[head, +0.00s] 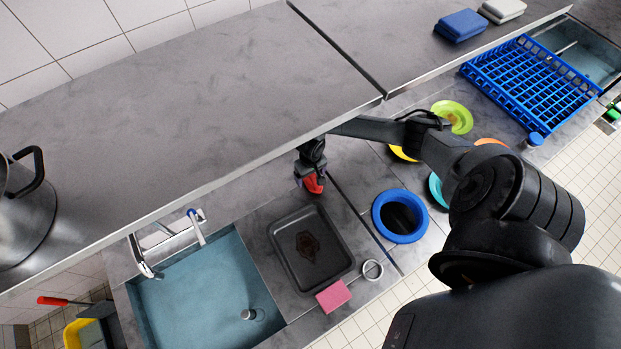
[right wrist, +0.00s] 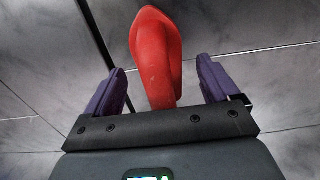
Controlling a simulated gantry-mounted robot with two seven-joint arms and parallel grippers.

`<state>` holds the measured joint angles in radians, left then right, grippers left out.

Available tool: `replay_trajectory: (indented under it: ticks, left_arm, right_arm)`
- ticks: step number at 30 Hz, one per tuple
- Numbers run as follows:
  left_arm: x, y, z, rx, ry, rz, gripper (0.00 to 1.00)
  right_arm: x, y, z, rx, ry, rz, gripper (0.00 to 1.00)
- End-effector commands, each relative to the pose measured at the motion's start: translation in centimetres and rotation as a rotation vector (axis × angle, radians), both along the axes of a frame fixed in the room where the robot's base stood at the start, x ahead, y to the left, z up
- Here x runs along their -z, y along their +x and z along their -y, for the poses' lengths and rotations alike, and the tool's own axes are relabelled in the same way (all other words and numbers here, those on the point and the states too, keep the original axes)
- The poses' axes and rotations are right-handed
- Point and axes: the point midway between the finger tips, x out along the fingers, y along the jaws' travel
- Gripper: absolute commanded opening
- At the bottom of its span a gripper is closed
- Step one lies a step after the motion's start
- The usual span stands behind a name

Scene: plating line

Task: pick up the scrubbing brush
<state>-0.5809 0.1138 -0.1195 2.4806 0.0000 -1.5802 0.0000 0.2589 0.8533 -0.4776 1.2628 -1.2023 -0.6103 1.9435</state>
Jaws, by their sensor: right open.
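The red scrubbing brush (head: 315,183) is on the grey counter just behind the dark tray, partly hidden under my right gripper (head: 309,174). In the right wrist view the smooth red brush (right wrist: 156,55) shows between the two purple fingers, with a gap on each side. My right gripper is open around it and not closed on it. The brush's bristles cannot be made out. My left gripper is not in view.
A dark baking tray (head: 276,243) with a brown stain lies in front of the brush. A sink (head: 190,290) is to the left, a blue-rimmed round opening (head: 376,222) to the right. A pink sponge (head: 333,296) lies in front. The raised shelf (head: 200,120) overhangs close behind.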

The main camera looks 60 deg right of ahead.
Motion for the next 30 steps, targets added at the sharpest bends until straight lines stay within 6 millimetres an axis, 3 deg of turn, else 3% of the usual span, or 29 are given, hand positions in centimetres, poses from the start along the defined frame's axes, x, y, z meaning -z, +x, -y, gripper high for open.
replay_trajectory:
  ticks: [11, 24, 30]
  left_arm:
    - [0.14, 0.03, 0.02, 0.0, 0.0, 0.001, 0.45]
    - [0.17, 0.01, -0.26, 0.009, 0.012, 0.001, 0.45]
    - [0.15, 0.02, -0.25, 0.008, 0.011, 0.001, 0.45]
  right_arm:
    - [0.99, 0.01, 0.03, -0.001, -0.001, 0.0, 0.88]
    - [0.94, 0.02, 0.04, -0.001, -0.001, 0.0, 0.24]
    - [0.92, 0.02, 0.04, -0.001, -0.001, 0.0, 0.24]
